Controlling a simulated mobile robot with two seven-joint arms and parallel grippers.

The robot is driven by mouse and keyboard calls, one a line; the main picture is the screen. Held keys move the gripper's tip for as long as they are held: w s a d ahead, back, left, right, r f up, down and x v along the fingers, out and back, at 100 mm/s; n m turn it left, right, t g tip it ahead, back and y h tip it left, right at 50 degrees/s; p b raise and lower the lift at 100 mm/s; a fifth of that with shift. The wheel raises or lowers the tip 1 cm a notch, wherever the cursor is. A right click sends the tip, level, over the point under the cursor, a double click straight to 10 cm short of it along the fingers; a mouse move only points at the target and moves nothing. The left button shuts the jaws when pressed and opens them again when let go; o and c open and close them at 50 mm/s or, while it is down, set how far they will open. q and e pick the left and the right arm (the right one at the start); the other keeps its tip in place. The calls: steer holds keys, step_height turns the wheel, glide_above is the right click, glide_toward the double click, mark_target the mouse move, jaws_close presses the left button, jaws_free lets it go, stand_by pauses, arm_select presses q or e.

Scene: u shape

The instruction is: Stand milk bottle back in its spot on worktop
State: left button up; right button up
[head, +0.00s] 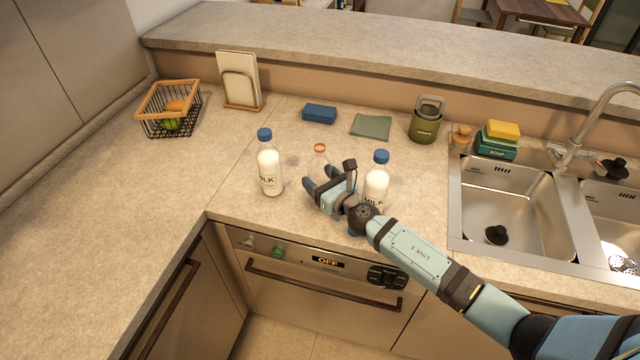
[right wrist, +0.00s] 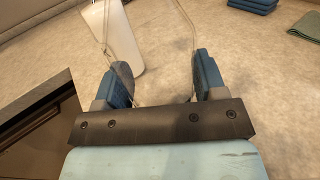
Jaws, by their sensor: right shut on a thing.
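One milk bottle (head: 269,170) with a blue cap stands upright on the worktop, left of my right gripper; a white bottle, apparently this one, shows in the right wrist view (right wrist: 118,42). Another milk bottle (head: 376,183) with a blue cap is to the right, its lower part hidden by my wrist. A clear bottle (head: 320,158) with an orange-red ring at its top is between the fingers of my right gripper (head: 324,189). Its glass outline rises between the fingers (right wrist: 160,86) in the right wrist view. My left gripper is not in view.
Behind are a blue folded cloth (head: 319,113), a green cloth (head: 371,126) and a green canister (head: 425,122). The sink (head: 505,205) is at the right. A wire basket (head: 170,108) stands back left. The left worktop (head: 90,215) is clear.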

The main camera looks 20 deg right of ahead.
steer(key=shift+r, duration=0.1)
steer(key=shift+f, duration=0.2)
steer(key=o, duration=1.3)
steer(key=shift+r, duration=0.1)
steer(key=shift+r, duration=0.25)
steer(key=v, duration=1.1)
steer(key=shift+f+b, duration=0.2)
steer(key=shift+b, duration=0.1)
steer(key=shift+s+d+r, duration=0.1)
steer(key=shift+s+d, duration=0.05)
steer(key=shift+s, duration=0.4)
